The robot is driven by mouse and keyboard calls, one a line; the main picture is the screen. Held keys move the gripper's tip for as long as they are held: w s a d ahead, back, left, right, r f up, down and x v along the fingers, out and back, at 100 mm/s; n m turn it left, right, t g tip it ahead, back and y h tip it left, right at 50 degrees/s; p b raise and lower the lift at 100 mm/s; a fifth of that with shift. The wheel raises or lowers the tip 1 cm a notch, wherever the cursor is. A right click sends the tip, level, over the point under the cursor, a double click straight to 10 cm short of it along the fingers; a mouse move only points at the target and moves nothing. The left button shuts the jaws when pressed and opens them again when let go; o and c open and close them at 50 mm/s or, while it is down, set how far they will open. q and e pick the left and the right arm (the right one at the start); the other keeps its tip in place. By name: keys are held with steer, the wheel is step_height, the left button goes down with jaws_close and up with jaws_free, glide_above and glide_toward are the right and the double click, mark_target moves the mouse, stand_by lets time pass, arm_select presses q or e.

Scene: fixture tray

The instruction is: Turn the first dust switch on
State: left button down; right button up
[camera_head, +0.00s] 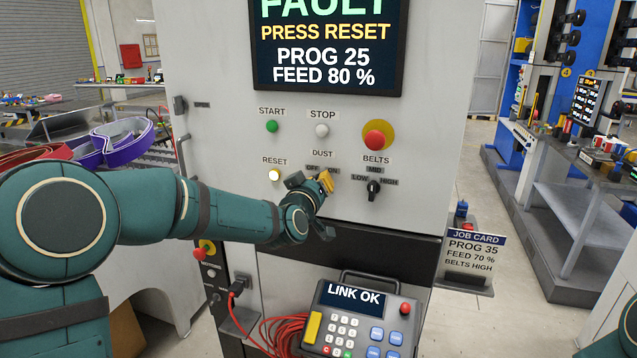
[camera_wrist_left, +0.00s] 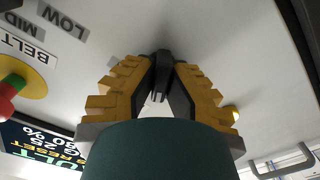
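The dust switch is on the grey machine panel under the DUST label (camera_head: 322,153), with OFF (camera_head: 312,168) and ON partly showing above my left gripper (camera_head: 326,181). In the head view the gripper covers the switch knob. In the left wrist view the two yellow-padded fingers (camera_wrist_left: 160,85) close in on a dark knob (camera_wrist_left: 161,62), one finger on each side, at the panel. Which way the knob points is hard to tell. My right gripper is not in view.
The lit RESET button (camera_head: 274,175) is left of the switch, the BELTS selector (camera_head: 374,190) right. Above are the green START button (camera_head: 271,126), pale STOP button (camera_head: 322,130) and red emergency button (camera_head: 375,139). The screen (camera_head: 328,45) reads FAULT, PRESS RESET. A keypad pendant (camera_head: 362,322) sits below.

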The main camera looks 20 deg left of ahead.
arm_select(q)
steer(key=shift+r+m, duration=0.1)
steer(key=shift+m, duration=0.2)
steer(key=shift+d+m+b, duration=0.1)
steer(key=shift+m+b, duration=0.5)
steer(key=shift+m, duration=0.4)
steer(key=m, duration=0.2)
steer(key=shift+r+m+b, duration=0.1)
steer(key=shift+m+b, duration=0.2)
steer(key=shift+b, duration=0.05)
steer(key=m, duration=0.2)
steer(key=shift+d+m, duration=0.1)
steer(key=shift+m, duration=2.2)
steer(key=shift+r, duration=0.1)
steer(key=c, duration=1.1)
jaws_free()
steer(key=shift+o, duration=0.5)
steer(key=shift+w+f, duration=0.15)
steer(key=shift+f, duration=0.05)
